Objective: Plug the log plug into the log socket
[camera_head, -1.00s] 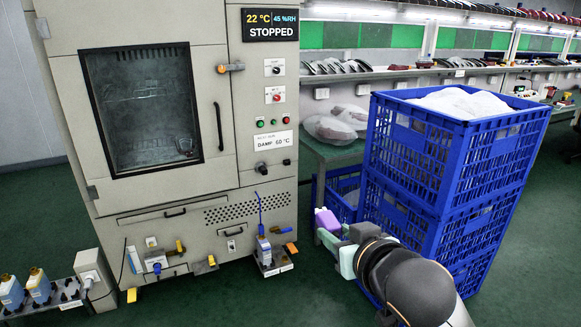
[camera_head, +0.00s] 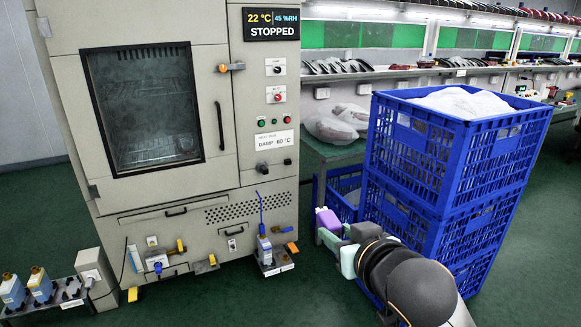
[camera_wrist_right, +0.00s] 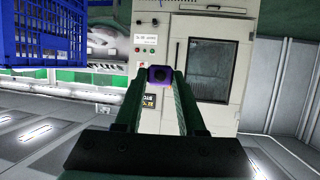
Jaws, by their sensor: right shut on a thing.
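My right gripper (camera_head: 336,238) reaches in from the lower right, its pale green fingers shut on a purple block-like piece (camera_head: 326,220). In the right wrist view, which is upside down, the purple piece (camera_wrist_right: 160,74) sits between the fingertips (camera_wrist_right: 162,80) and has a dark round spot on its near face. I cannot tell whether this is the log plug. The grey test chamber (camera_head: 200,205) stands to its left, apart from it. Small fittings (camera_head: 155,260) line its lower front, but none can be read as the log socket. My left gripper is not in view.
Stacked blue crates (camera_head: 410,165) stand close beside my right arm. A green bench (camera_head: 335,152) is behind. A small stand (camera_head: 275,268) with a blue-and-white bottle-shaped item (camera_head: 264,248) is at the chamber's foot. Green floor is open in front.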

